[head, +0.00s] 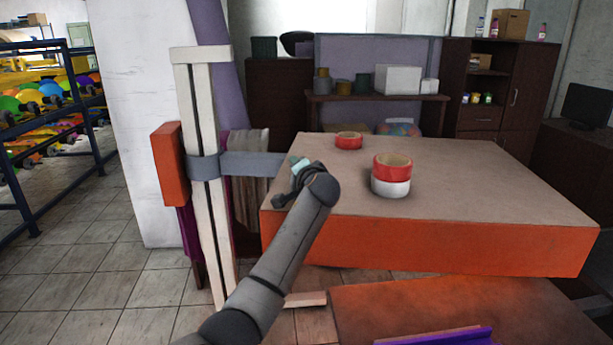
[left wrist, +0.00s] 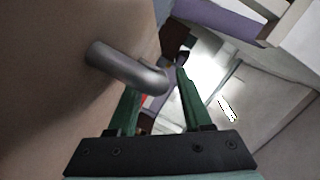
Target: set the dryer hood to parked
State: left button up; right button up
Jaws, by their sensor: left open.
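The dryer hood appears to be the large box with a tan top (head: 470,185) and orange sides. A grey bracket (head: 245,164) reaches toward it from a pale upright post (head: 200,110). My left gripper (head: 300,167) is at the hood's left edge, mostly hidden behind my own arm. In the left wrist view, my open green fingers (left wrist: 160,92) have the bent end of a grey handle (left wrist: 128,68) between them in the picture. The handle comes out of a tan surface at the left. I cannot tell whether the fingers touch it. My right gripper is not in view.
A red tape roll (head: 349,141) and a stacked red and white roll (head: 391,176) appear on the tan top. An orange block (head: 171,165) is on the post's left. A lower orange surface (head: 450,305) is in front. Tiled floor (head: 90,265) is open at left.

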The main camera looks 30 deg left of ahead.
pick_arm(q)
jog(key=v, duration=1.1)
jog(key=shift+s+d+b, duration=0.1)
jog(key=shift+s+b, duration=0.05)
jog(key=shift+b, duration=0.2)
